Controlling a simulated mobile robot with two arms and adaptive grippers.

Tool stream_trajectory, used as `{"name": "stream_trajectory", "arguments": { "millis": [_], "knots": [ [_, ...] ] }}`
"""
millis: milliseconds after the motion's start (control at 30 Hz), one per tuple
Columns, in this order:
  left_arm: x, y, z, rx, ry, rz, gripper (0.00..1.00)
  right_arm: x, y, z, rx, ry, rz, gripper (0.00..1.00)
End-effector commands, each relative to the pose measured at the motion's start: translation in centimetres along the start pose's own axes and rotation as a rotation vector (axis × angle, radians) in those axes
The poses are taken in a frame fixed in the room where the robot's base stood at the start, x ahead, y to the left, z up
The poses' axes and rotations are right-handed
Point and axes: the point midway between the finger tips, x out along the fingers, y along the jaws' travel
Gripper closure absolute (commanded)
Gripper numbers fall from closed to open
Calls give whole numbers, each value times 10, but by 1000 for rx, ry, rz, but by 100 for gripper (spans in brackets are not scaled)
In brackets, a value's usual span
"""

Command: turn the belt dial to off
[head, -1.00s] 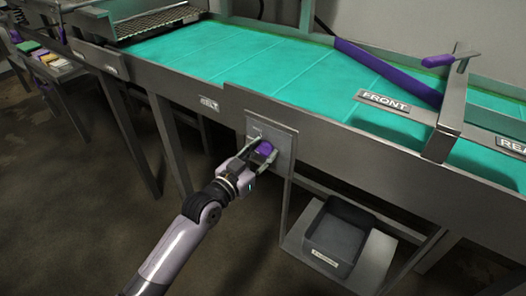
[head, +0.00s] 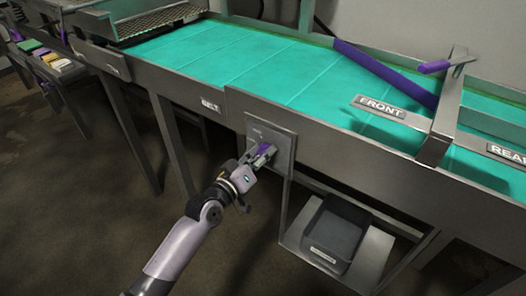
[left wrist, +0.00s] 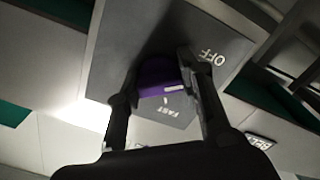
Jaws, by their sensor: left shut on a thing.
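The belt dial (head: 264,149) is a purple knob on a grey metal plate (head: 284,140) fixed to the front side of the conveyor. My left gripper (head: 260,156) is at the plate with its fingers on either side of the dial, shut on it. In the left wrist view the purple dial (left wrist: 158,78) sits between the two dark fingers, with a pale mark on its edge. The word OFF (left wrist: 213,57) shows to the right of the dial and FAST (left wrist: 172,112) below it, both turned over in this view. My right gripper is not in view.
A green conveyor belt (head: 230,55) runs above, with a FRONT label (head: 380,107) and a purple diverter bar (head: 385,73). A dark bin (head: 335,232) stands on a low shelf to the right. Coloured items lie on a table (head: 68,70) at far left.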

Motion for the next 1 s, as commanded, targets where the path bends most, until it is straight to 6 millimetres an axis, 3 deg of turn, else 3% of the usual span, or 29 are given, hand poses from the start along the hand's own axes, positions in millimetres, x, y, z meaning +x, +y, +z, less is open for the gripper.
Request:
{"name": "stream_trajectory", "arguments": {
  "millis": [300, 833, 867, 1000],
  "knots": [
    [0, 0, 0, -114, 1, -1, 94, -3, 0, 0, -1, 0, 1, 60],
    [0, 0, 0, -136, 1, -1, 94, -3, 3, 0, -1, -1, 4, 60],
    [0, 0, 0, -136, 1, -1, 64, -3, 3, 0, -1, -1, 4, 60],
    [0, 0, 0, -135, 1, -1, 54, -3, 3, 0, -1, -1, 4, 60]
  ]
}}
